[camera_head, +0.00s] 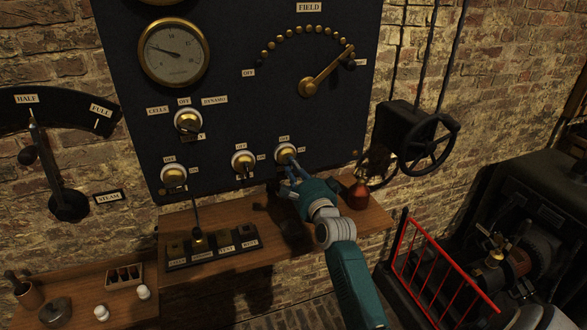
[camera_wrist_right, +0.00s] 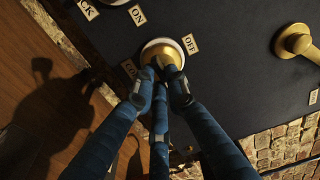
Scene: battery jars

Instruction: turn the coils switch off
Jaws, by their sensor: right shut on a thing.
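The coils switch (camera_head: 285,151), a round brass switch on a pale base, is the rightmost of the lower row on the dark panel. An OFF label is above it. It also shows in the right wrist view (camera_wrist_right: 164,50), with an OFF label beside it and a partly hidden label starting "CO". My right gripper (camera_head: 291,172) reaches up to it from below. In the wrist view my right gripper (camera_wrist_right: 165,78) has its fingertips closed together at the switch's lower edge, on its lever. The fingers hide the lever, so its setting cannot be read. My left gripper is out of view.
Two similar switches (camera_head: 243,161) (camera_head: 174,176) are to the left. The field lever (camera_head: 328,71) is above right. A wooden shelf (camera_head: 290,250) under the panel holds a labelled black block (camera_head: 212,253) and a red-brown flask (camera_head: 359,195). A handwheel (camera_head: 428,145) and red railing (camera_head: 437,272) are at right.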

